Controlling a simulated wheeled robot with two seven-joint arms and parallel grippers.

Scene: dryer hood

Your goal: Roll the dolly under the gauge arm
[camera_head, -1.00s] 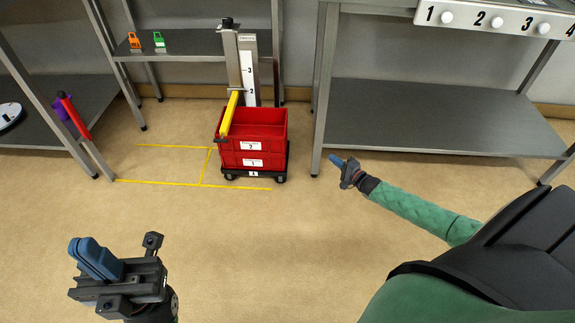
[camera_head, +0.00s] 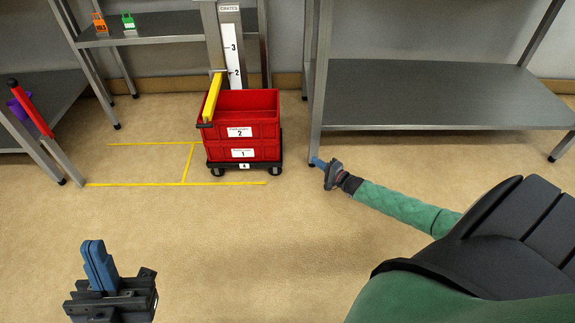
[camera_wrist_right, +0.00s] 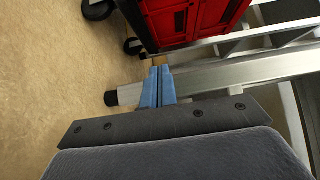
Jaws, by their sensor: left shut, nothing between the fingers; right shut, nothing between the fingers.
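The black wheeled dolly (camera_head: 246,167) carries two stacked red crates (camera_head: 243,148) labelled 1 and 2. It stands at the right end of the yellow floor lines. The yellow gauge arm (camera_head: 212,97) reaches forward from the gauge post (camera_head: 232,50) along the crates' upper left side; whether it touches them is unclear. My left gripper (camera_head: 98,265) is shut and empty above the open floor, front left. My right gripper (camera_head: 318,163) is shut and empty, right of the dolly and apart from it. In the right wrist view, its blue fingers (camera_wrist_right: 158,86) are close to a shelf leg.
A metal shelf (camera_head: 430,100) stands right of the dolly, its front leg near my right gripper. Another shelf (camera_head: 160,29) behind holds orange and green tags. A red-handled post (camera_head: 32,108) stands at left. The floor in front is clear.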

